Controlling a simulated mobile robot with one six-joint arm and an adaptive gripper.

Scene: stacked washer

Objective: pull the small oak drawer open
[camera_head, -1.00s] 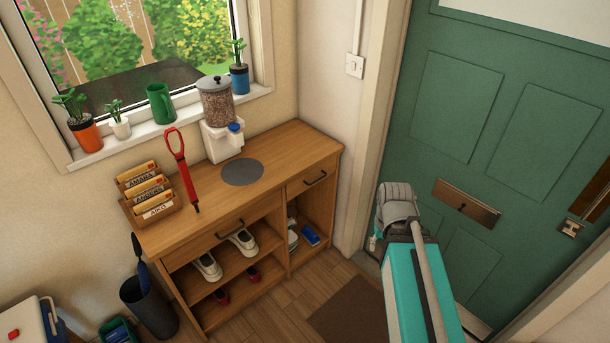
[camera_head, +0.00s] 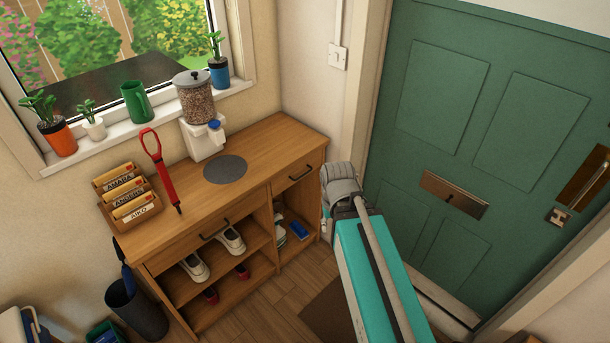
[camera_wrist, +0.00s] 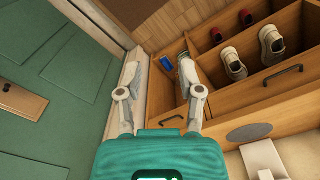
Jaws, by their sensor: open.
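The small oak drawer (camera_head: 285,189) is at the right end of the wooden bench in the head view. It looks closed, its front level with the bench. Its dark bar handle (camera_head: 301,174) is on the front. My gripper (camera_head: 326,222) is just right of the drawer, near the bench's right front corner, and its fingers are partly hidden by my wrist. In the wrist view my gripper (camera_wrist: 158,72) is open and empty. A dark curved bar, seemingly the small drawer's handle (camera_wrist: 172,118), shows between the fingers there. I see no contact with it.
A wider drawer with a handle (camera_head: 215,229) is left of it, above shelves of shoes (camera_head: 231,240). A blue item (camera_head: 298,230) lies in the cubby below. The green door (camera_head: 455,120) stands to the right. A dispenser (camera_head: 203,130) stands on the bench top.

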